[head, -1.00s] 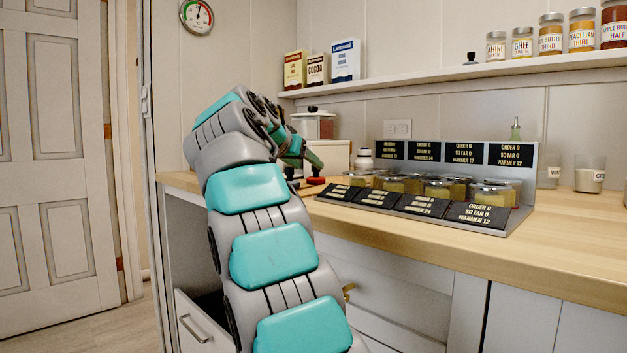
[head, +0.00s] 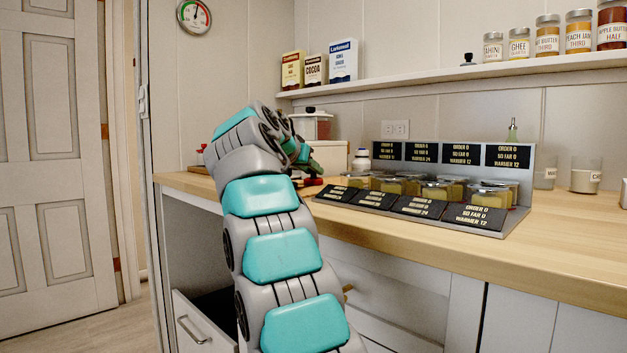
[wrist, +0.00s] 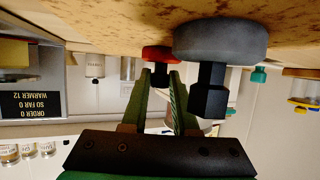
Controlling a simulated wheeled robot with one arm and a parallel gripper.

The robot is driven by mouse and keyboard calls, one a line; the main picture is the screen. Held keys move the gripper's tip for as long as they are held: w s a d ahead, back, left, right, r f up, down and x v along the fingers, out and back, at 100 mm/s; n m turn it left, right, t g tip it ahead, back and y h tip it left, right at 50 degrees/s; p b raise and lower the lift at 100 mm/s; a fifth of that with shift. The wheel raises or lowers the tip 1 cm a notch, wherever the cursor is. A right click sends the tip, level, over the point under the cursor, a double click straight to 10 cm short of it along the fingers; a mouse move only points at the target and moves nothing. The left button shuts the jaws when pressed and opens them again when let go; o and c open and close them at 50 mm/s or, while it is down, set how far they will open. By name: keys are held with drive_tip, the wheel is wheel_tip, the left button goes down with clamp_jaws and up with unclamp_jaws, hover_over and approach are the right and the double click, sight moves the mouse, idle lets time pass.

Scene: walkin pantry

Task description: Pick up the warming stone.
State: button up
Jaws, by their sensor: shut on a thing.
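The wrist view is upside down. It shows my gripper (wrist: 161,78) with its green fingers closed around the black knob of a red disc (wrist: 160,53). A thick grey round stone (wrist: 221,40) with its own black knob is beside it, outside the fingers and nearer the camera. Both discs are by the wooden counter; I cannot tell whether the red one touches it. No label shows which is the warming stone. In the head view, a red disc with a dark knob (head: 313,182) is at the counter's left part, beside my gripper's end, which my arm partly hides.
A tiered stand (head: 516,200) with several jars and black signs is right of my arm on the counter (head: 560,255). A white bottle (head: 362,160) stands behind. An open drawer (head: 200,325) is below left. A shelf (head: 440,80) holds boxes and jars.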

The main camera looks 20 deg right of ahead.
clamp_jaws()
drive_tip(key=shift+r, duration=0.15)
